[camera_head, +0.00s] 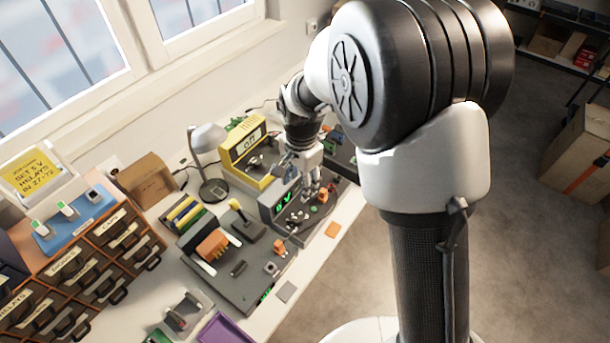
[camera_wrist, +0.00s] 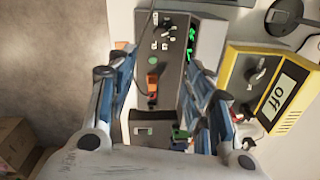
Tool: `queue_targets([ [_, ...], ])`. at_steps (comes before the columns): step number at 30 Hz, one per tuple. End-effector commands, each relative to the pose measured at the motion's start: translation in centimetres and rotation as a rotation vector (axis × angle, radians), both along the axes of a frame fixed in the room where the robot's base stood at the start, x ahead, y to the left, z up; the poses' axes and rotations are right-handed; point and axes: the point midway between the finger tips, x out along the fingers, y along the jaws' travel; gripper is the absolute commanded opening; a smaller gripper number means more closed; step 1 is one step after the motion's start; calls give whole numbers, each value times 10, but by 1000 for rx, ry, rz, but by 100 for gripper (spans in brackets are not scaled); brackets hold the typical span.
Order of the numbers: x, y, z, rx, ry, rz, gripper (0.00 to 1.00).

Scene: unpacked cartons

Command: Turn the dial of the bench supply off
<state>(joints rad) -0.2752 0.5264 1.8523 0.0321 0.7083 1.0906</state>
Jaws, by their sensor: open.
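The likely bench supply (camera_head: 279,202) is a grey unit with a lit green readout, partly behind my gripper in the head view. The readout seems to show a digit and V. In the wrist view, green digits (camera_wrist: 190,45) also glow beside a dark grey panel (camera_wrist: 172,67) with small knobs and pale marks. I cannot tell which knob is the dial or how it is set. My gripper (camera_head: 312,190) is open above the panel. In the wrist view its fingers (camera_wrist: 158,62) stand apart on either side of the panel, with nothing seen held. Contact cannot be told.
A yellow unit (camera_head: 238,146) reading "Off" stands close by; it also shows in the wrist view (camera_wrist: 240,75). A grey lamp (camera_head: 207,140), a grey fixture board (camera_head: 222,283) and a drawer cabinet (camera_head: 75,262) crowd the bench.

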Motion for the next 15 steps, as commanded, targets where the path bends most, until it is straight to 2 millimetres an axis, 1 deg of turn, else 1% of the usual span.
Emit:
queue_targets([
  [3,2,4,-11,-1,10,-20,47],
  [8,3,5,-30,-1,12,-22,47],
  [15,4,6,-82,-1,14,-21,47],
])
